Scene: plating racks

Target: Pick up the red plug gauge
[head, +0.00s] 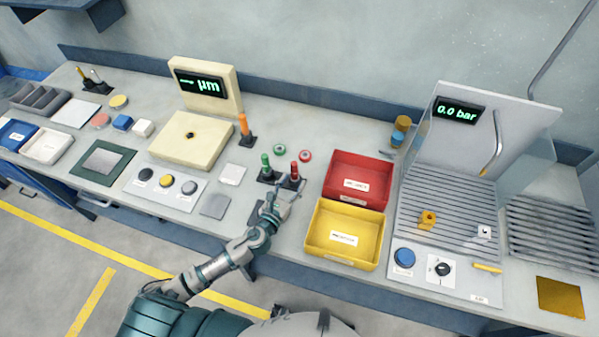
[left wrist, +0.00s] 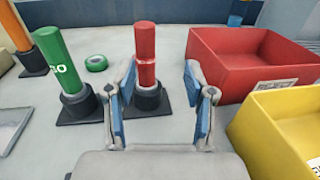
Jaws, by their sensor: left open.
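The red plug gauge (head: 294,170) stands upright in a black holder on the bench, between the green plug gauge (head: 266,163) and the red bin. In the left wrist view the red plug gauge (left wrist: 146,55) is seen between and beyond the open fingers of my left gripper (left wrist: 160,100). The green plug gauge (left wrist: 64,65) stands upright to its left. In the head view my left gripper (head: 284,188) is just in front of the red gauge. The fingers look apart from it, with nothing held. My right gripper is not in view.
The red bin (head: 387,168) and yellow bin (head: 375,218) stand close on the right. An orange plug gauge (head: 244,126) stands behind left. A green ring (head: 280,149) and red ring (head: 305,155) lie behind the gauges. A grey square plate (head: 214,206) lies left of my gripper.

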